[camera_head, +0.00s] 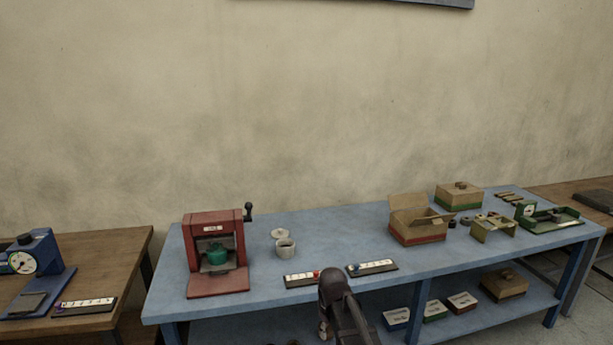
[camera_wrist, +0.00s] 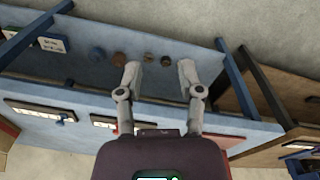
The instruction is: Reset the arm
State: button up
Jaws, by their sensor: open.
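My arm (camera_head: 342,308) rises at the bottom middle of the head view, in front of the blue table (camera_head: 345,223). In the wrist view my gripper (camera_wrist: 160,72) is open, its two grey fingers spread apart with nothing held between them. In the head view the fingers are not clearly seen.
Small boxes (camera_head: 435,312) lie on the lower shelf. A wooden table (camera_head: 110,257) stands left.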

jog(key=s+d+f+m, duration=0.1)
jog(key=s+d+m, duration=0.5)
jog(key=s+d, duration=0.4)
jog(key=s+b, duration=0.1)
jog(key=s, duration=0.2)
jog(key=shift+s+g, duration=0.3)
jog(key=shift+s, duration=0.1)
